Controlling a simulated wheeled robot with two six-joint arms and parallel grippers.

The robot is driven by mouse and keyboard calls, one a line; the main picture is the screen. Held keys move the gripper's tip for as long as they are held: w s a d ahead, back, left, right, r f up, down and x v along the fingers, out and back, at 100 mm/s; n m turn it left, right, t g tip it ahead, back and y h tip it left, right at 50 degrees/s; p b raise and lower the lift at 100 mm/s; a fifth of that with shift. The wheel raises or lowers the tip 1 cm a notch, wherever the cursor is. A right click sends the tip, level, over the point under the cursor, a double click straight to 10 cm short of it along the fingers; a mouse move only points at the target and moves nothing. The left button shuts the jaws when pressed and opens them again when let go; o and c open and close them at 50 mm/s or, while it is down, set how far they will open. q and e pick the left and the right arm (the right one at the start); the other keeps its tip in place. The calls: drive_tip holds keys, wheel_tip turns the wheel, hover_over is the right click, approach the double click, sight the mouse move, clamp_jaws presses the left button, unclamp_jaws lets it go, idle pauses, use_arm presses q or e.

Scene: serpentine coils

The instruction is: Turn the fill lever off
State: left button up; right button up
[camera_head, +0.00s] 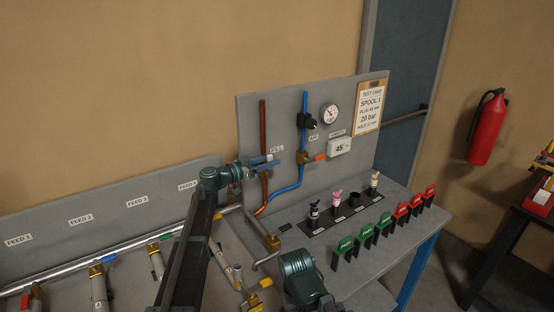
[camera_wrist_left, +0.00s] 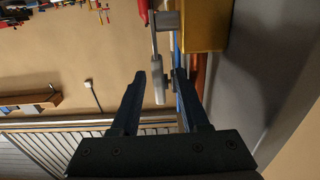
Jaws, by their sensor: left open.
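My left gripper (camera_head: 270,160) is raised at the grey panel, in front of the copper fill pipe (camera_head: 263,120) below the FILL label (camera_head: 277,149). It hides most of the fill valve and its lever in the head view. A yellow-brass block (camera_wrist_left: 205,25) and a red tip (camera_wrist_left: 143,12) show above. My right gripper is not seen.
Right of the fill pipe, a blue pipe (camera_head: 304,125) carries a brass valve with an orange handle (camera_head: 320,157). Several green and red clips (camera_head: 374,230) line the bench front.

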sight(272, 159)
use_arm(q)
drive_tip(key=shift+x, duration=1.65)
clamp_jaws()
